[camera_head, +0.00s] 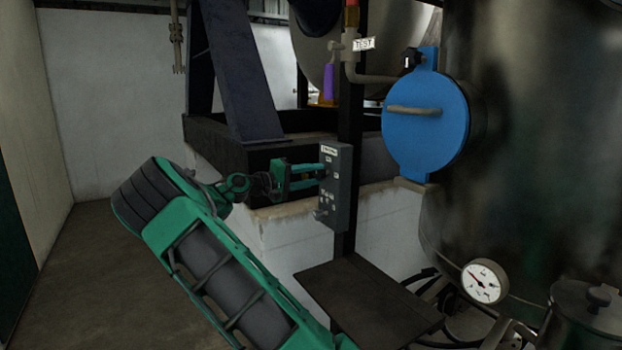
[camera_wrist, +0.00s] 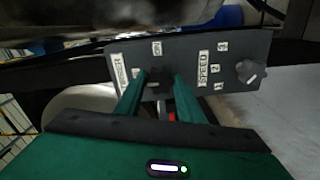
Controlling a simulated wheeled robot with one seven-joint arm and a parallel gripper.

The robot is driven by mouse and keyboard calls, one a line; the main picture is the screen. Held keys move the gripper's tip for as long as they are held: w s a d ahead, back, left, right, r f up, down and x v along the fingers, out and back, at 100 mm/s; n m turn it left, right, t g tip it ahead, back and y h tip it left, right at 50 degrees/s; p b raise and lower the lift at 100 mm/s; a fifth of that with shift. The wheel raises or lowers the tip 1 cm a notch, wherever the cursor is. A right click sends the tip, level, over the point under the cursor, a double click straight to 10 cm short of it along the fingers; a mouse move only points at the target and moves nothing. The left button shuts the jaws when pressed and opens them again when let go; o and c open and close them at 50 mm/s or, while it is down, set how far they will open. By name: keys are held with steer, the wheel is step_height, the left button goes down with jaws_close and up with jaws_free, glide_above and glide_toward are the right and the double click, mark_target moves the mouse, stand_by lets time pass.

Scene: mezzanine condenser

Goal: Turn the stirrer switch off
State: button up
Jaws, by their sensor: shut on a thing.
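The grey control box (camera_head: 337,195) is mounted on a dark post in the middle of the head view. In the wrist view its panel (camera_wrist: 225,48) bears a STIRRER label (camera_wrist: 121,76), an OFF label (camera_wrist: 157,48) and a SPEED label (camera_wrist: 204,68). My green gripper (camera_head: 317,173) reaches the box from the left, its fingers at the panel. In the wrist view my gripper (camera_wrist: 160,76) is shut on the dark stirrer switch (camera_wrist: 158,78), just below the OFF label. The fingers partly hide the switch, so its setting cannot be told.
A speed knob (camera_wrist: 251,73) with numbers sits to the right on the panel. A dark shelf (camera_head: 368,305) lies below the box. A blue round hatch (camera_head: 425,125) and a pressure gauge (camera_head: 484,282) are on the large tank at right. The floor at left is clear.

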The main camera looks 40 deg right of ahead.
steer(key=shift+w+a+f, duration=0.15)
steer(key=shift+w+f, duration=0.05)
steer(key=shift+w, duration=0.15)
steer(key=o, duration=1.1)
steer(key=shift+c, duration=0.2)
steer(key=shift+s, duration=0.15)
steer(key=v, duration=1)
steer(key=shift+a, duration=0.35)
